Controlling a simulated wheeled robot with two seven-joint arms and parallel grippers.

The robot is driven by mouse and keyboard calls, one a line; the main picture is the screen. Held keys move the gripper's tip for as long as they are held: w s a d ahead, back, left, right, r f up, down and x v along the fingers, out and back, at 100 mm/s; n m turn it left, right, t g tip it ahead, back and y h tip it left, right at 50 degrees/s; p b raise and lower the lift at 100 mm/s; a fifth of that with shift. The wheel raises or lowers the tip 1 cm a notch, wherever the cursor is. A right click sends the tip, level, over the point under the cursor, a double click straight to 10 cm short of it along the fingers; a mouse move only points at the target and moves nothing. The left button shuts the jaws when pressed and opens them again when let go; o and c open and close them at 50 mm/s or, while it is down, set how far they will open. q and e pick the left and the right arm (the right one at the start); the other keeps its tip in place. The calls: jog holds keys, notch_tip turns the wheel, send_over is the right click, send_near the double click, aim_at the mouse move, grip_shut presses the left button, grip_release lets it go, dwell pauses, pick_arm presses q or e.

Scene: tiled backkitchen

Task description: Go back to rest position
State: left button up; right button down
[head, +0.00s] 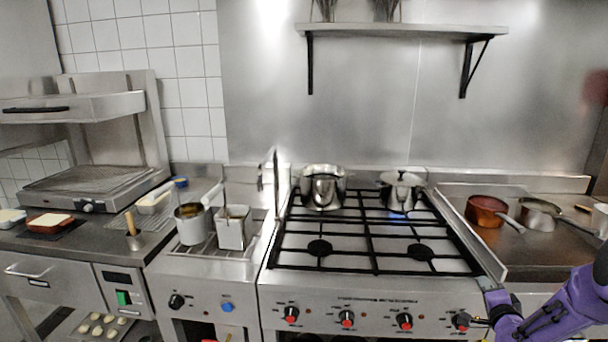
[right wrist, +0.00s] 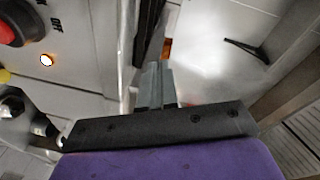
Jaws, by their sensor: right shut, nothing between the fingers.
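My right gripper (head: 487,286) is at the lower right of the head view, at the front right corner of the stove (head: 345,290), close to the rightmost control knob (head: 461,321). Its purple arm comes in from the right edge. In the right wrist view its grey fingers (right wrist: 155,84) are together with nothing between them. My left gripper is not in view.
A pot (head: 323,188) and a lidded pot (head: 402,191) stand on the back burners, with a blue glow under the lidded one. A copper pan (head: 486,211) and a steel pan (head: 540,215) stand on the right counter.

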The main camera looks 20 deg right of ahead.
jog(key=s+a+f+n+g+y, duration=0.1)
jog(key=s+a+f+n+g, duration=0.2)
jog(key=s+a+f, duration=0.35)
jog(key=s+a+f+n+g+y, duration=0.1)
jog(key=s+a+f+n+g, duration=0.15)
jog(key=a+f, duration=0.6)
jog(key=s+a+f+n+g+y, duration=0.2)
jog(key=s+a+f+n, duration=0.25)
jog(key=a, duration=0.55)
jog(key=s+a+f+n+g, duration=0.1)
jog(key=s+a+f+g, duration=0.1)
jog(key=s, duration=0.5)
jog(key=s+a+f+n+g, duration=0.1)
jog(key=s+a+f, duration=0.3)
jog(key=s, duration=0.4)
jog(key=shift+s+a+f+n+g+y, duration=0.35)
jog(key=shift+a+g, duration=0.2)
jog(key=shift+a, duration=0.35)
jog(key=shift+w+r, duration=0.1)
